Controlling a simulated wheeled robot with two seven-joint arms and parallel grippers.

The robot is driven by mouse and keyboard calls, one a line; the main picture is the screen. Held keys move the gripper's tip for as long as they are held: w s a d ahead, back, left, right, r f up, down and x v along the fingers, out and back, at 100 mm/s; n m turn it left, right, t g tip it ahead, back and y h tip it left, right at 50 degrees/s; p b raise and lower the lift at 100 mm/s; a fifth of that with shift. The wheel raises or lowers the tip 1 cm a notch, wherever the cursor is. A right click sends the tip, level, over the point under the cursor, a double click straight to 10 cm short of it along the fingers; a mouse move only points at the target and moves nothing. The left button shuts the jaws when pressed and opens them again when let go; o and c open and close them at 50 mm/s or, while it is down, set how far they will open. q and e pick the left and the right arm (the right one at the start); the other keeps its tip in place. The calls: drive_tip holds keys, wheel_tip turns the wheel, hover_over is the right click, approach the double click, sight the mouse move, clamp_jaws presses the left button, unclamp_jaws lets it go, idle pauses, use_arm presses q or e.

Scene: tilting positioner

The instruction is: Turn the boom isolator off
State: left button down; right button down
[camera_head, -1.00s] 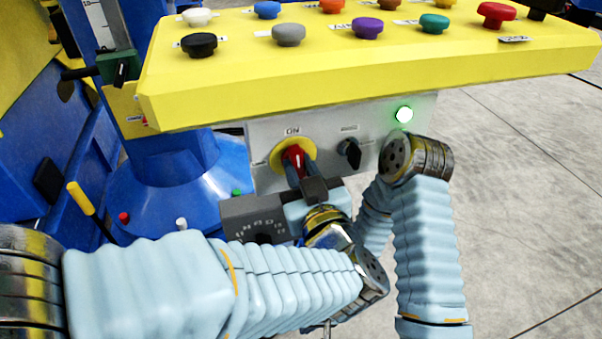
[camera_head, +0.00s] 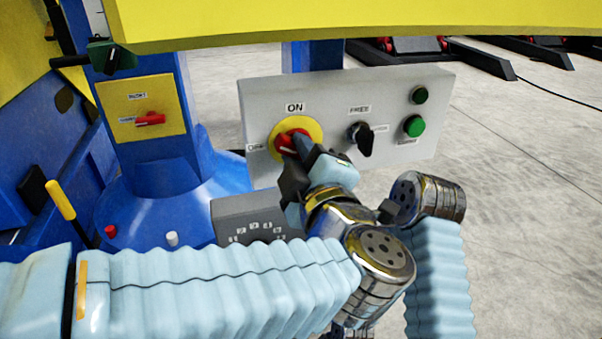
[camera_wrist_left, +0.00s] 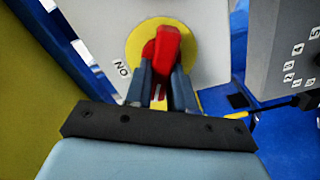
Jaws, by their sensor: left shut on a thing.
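The isolator is a red rotary handle (camera_head: 287,143) on a yellow disc (camera_head: 316,128), on a grey panel with ON above and OFF at the left. The handle lies roughly sideways, toward the OFF label. Fingers partly hide it, so its exact angle is unclear. In the left wrist view the red handle (camera_wrist_left: 162,50) sits between both fingertips, with the ON label to the left of the disc. My left gripper (camera_head: 300,152) is shut on it; its fingers also show in the left wrist view (camera_wrist_left: 161,78). My right arm stands right of it, its gripper not visible.
A black selector (camera_head: 362,138) and two dark green round parts (camera_head: 414,126) are on the same panel. A grey box (camera_head: 252,212) stands below left. A yellow plate with another red switch (camera_head: 150,118) is on the blue column. A yellow console (camera_head: 340,22) overhangs above.

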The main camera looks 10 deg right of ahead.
use_arm(q)
drive_tip(key=n+b, duration=0.2)
drive_tip(key=b, duration=0.1)
drive_tip(key=shift+w+a+f+n, duration=0.1)
drive_tip(key=shift+a+f+n, duration=0.05)
drive_tip(key=shift+f+n, duration=0.25)
drive_tip(key=shift+r+n+b, duration=0.2)
drive_tip(key=shift+n+b, duration=1.4)
drive_tip(key=shift+n, duration=0.1)
drive_tip(key=c, duration=1)
unclamp_jaws()
drive_tip(key=shift+o, duration=0.2)
drive_tip(key=s+p, duration=0.1)
drive_tip(key=s, duration=1.3)
drive_tip(key=shift+d, duration=0.3)
